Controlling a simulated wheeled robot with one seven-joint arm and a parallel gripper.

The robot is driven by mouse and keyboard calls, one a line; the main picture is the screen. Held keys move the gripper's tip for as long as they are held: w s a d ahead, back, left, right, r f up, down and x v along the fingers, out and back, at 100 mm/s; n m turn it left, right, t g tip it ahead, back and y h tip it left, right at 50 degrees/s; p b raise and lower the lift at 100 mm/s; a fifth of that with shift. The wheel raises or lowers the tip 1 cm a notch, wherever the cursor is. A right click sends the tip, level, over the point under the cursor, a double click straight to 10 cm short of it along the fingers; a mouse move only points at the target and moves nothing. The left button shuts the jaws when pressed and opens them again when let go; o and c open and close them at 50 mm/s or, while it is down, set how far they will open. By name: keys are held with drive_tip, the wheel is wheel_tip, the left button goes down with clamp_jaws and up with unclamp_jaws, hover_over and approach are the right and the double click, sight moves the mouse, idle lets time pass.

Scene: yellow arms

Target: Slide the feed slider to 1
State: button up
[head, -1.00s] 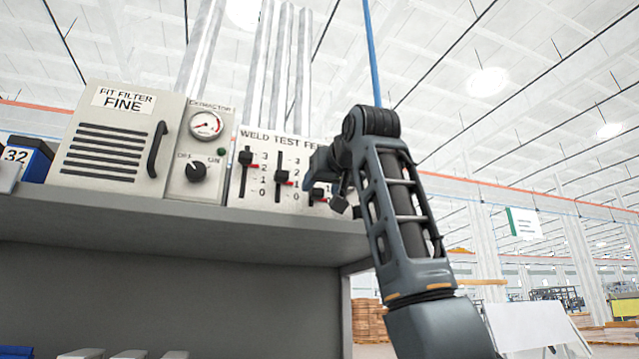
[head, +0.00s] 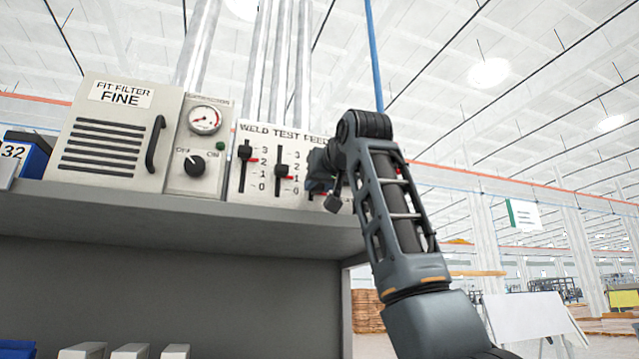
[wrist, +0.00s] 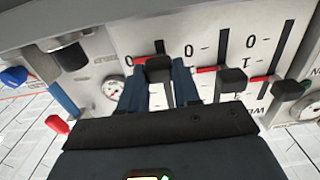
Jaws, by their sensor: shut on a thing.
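The white panel headed WELD TEST FEED (head: 262,136) carries a row of vertical sliders with black knobs, red pointers and number scales. My gripper (head: 317,178) is at the rightmost slider visible in the head view and hides most of it. In the wrist view my gripper (wrist: 158,74) has one blue finger on each side of the black slider knob (wrist: 157,65), shut on it. A red pointer shows beside that knob, near a 0 mark; its exact reading is unclear. Two other knobs stand free: the middle slider knob (head: 283,170) and the left slider knob (head: 245,151).
The panel stands on a grey shelf (head: 180,210). Left of it are a gauge (head: 205,119), a rotary knob (head: 195,165) and a FIT FILTER cabinet with a black handle (head: 155,145). In the wrist view a neighbouring knob (wrist: 233,80) sits close to the right finger.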

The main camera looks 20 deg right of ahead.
clamp_jaws()
wheel_tip(320, 180, up, 3)
drive_tip(key=shift+f, duration=0.1)
idle(0.3)
drive_tip(key=o, duration=0.9)
unclamp_jaws()
drive_tip(key=shift+c, duration=0.2)
drive_tip(key=s+b, duration=0.3)
drive_tip(key=s, duration=0.4)
drive_tip(key=shift+s, duration=0.35)
